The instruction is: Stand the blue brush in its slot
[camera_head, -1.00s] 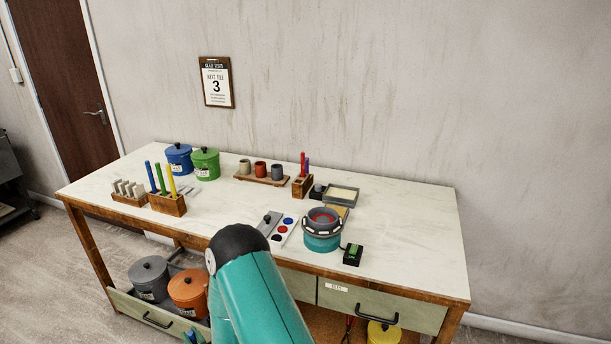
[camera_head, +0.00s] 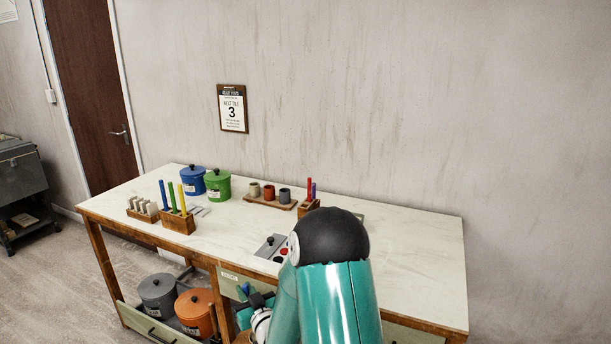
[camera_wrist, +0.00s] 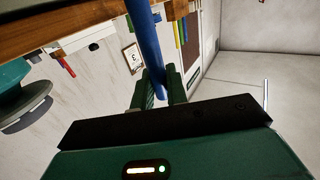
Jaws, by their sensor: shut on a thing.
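My gripper (camera_wrist: 158,84) is shut on a blue brush (camera_wrist: 146,45), a long blue rod between its two fingers in the wrist view. In the head view my gripper (camera_head: 259,301) is low in front of the table edge, partly behind my arm, and a bit of the blue brush (camera_head: 245,289) shows. A small wooden block (camera_head: 309,209) near the back of the table holds a red and a blue-purple upright stick. Another wooden block (camera_head: 178,224) at the left holds blue, green and yellow upright sticks. I cannot tell which slot is the brush's own.
The white table (camera_head: 415,250) is bare at the right. Blue (camera_head: 193,182) and green (camera_head: 217,186) lidded pots stand at the back left, beside a tray of cups (camera_head: 270,200). Grey (camera_head: 157,295) and orange (camera_head: 196,312) pots sit below. My arm hides the table's middle.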

